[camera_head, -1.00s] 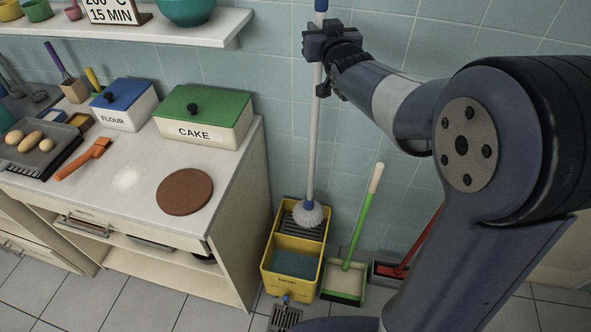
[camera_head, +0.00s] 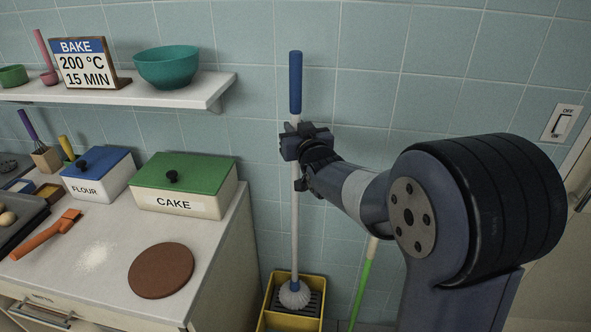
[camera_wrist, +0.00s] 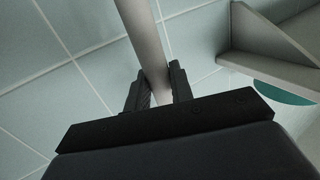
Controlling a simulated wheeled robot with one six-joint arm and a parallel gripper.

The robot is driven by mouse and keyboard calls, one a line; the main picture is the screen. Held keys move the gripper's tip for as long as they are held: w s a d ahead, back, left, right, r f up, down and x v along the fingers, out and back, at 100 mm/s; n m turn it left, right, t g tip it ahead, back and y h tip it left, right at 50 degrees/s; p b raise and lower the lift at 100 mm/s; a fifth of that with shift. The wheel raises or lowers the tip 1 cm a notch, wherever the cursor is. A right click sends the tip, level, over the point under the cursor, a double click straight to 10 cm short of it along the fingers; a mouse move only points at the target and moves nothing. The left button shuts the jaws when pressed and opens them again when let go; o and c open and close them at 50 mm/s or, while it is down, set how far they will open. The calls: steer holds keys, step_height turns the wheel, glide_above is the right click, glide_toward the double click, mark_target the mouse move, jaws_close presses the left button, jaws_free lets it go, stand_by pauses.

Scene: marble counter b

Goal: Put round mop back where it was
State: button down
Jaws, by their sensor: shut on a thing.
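The round mop (camera_head: 295,230) has a white shaft, a blue grip at its top and a round white head. It stands nearly upright, with its head (camera_head: 295,294) at the dark grate of the yellow bucket (camera_head: 283,321). I cannot tell whether the head rests on the grate or hangs just above it. My gripper (camera_head: 297,144) is shut on the shaft just below the blue grip. In the wrist view the pale shaft (camera_wrist: 148,45) passes between the two dark fingers (camera_wrist: 157,88).
The counter at left holds a FLOUR box (camera_head: 99,174), a CAKE box (camera_head: 184,184) and a brown round board (camera_head: 161,270). A shelf (camera_head: 150,98) with a teal bowl (camera_head: 168,66) is above. A green handle (camera_head: 362,285) stands right of the bucket. The tiled wall is close behind.

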steer(key=shift+f, duration=2.7)
steer(key=c, duration=1.2)
jaws_free()
steer(key=shift+c, duration=0.2)
steer(key=shift+s, duration=0.15)
steer(key=b+v, duration=0.2)
steer(key=v, duration=1)
